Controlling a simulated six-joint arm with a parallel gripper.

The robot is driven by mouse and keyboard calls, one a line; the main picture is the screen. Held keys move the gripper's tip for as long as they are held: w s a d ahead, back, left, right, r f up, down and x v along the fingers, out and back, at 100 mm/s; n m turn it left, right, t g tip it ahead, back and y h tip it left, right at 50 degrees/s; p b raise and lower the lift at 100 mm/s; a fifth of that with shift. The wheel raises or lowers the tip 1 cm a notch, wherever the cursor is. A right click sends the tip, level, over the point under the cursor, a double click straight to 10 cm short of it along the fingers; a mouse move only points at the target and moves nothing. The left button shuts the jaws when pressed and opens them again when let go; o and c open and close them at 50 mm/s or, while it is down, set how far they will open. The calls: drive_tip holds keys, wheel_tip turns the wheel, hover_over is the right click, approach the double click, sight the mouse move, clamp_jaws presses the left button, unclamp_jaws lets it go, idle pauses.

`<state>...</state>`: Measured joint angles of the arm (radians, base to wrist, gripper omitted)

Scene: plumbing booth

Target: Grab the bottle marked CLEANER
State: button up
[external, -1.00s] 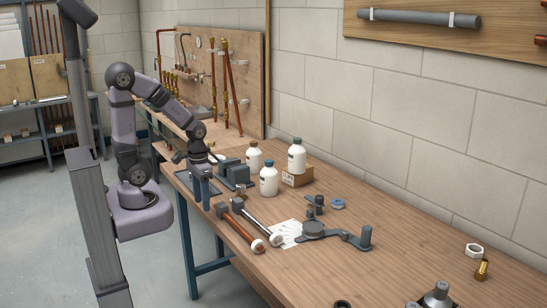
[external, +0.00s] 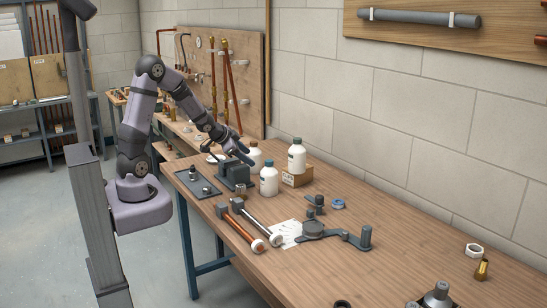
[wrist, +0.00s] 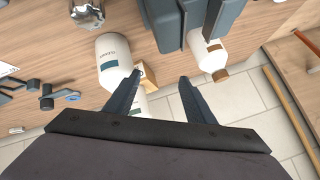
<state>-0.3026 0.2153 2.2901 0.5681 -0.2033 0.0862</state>
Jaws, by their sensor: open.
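Three white bottles stand near the vise. One with a blue cap (external: 268,180) stands in front; in the wrist view it is the left bottle (wrist: 112,58), with a blue-teal label whose small lettering seems to read CLEANER. A brown-capped bottle (external: 255,152) stands behind the vise and shows at right in the wrist view (wrist: 207,50).
The dark vise (external: 233,172) stands close to the bottles. The cardboard box (external: 297,178) is by the wall. Two mallets (external: 243,230), a paper sheet and a grey wrench-like tool (external: 335,235) lie nearer the front.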

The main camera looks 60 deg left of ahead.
drive_tip(key=w+a+r+m+t+h, duration=0.1)
drive_tip(key=w+r+m+t+h, duration=0.3)
drive_tip(key=w, duration=0.3)
drive_tip(key=h+b, duration=0.5)
drive_tip(key=h, duration=0.5)
approach(269, 160)
drive_tip(key=w+d+f, duration=0.1)
drive_tip(key=w+d, duration=0.1)
drive_tip(key=shift+m, duration=0.3)
drive_tip(key=p+x, duration=0.3)
drive_tip(key=x, duration=0.3)
drive_tip(key=shift+s+d+r+p, duration=0.1)
drive_tip(key=shift+r+p, duration=0.1)
drive_tip(key=shift+p, duration=0.15)
drive_tip(key=shift+w+d+f, duration=0.1)
drive_tip(key=shift+w+d, duration=0.3)
drive_tip(key=shift+w, duration=0.05)
